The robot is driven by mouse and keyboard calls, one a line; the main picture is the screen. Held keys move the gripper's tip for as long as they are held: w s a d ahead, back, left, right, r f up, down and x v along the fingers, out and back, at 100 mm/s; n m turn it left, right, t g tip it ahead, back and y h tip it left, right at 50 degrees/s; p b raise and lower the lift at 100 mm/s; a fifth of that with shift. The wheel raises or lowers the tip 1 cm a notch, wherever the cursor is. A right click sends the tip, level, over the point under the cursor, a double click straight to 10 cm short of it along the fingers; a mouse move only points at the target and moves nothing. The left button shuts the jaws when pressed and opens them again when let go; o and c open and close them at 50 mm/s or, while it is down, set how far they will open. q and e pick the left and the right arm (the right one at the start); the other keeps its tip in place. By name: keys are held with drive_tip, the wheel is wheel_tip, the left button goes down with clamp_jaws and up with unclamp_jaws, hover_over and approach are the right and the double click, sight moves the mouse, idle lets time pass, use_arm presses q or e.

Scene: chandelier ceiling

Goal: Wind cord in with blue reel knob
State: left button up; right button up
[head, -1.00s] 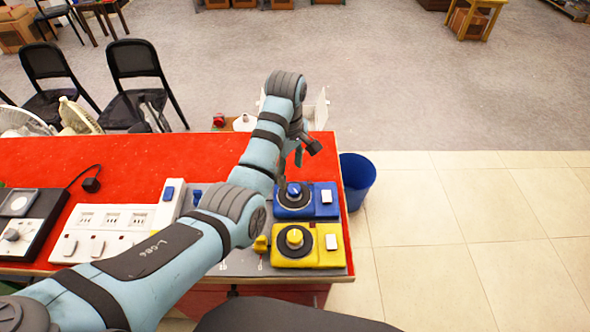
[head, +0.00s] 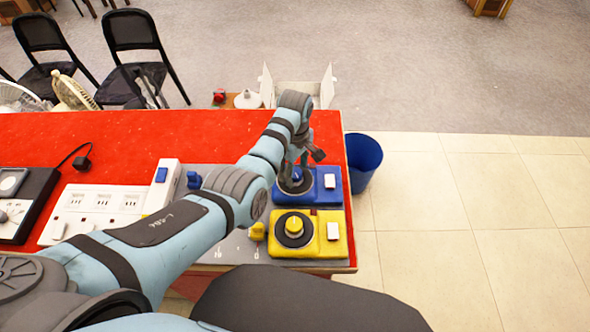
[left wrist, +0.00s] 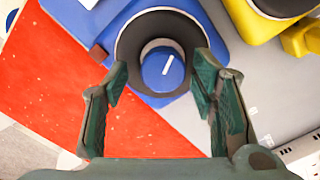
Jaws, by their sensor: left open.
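The blue reel (head: 328,184) sits near the right end of the red table, with a white switch on its right. Its round blue knob (head: 297,174) stands in a dark disc. In the left wrist view the knob (left wrist: 163,69) has a white line and the dark ring (left wrist: 138,25) around it. My left gripper (head: 299,168) is over the knob, pointing down. In the left wrist view its two green-padded fingers (left wrist: 162,75) are open, one on each side of the knob, with a gap to it. A small blue piece (head: 194,180) lies left of the reel, partly behind my arm.
A yellow reel (head: 334,245) with a yellow knob (head: 294,227) sits just in front of the blue one. A white power strip (head: 100,205) and a black box (head: 25,200) are at left. A blue bin (head: 362,160) stands on the floor beyond the table's right edge.

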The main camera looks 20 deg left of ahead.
use_arm(q)
drive_tip(key=shift+s+d+r, duration=0.1)
drive_tip(key=shift+s+r, duration=0.1)
drive_tip(key=shift+s, duration=0.05)
drive_tip(key=shift+c, duration=0.7)
drive_tip(key=c, duration=1)
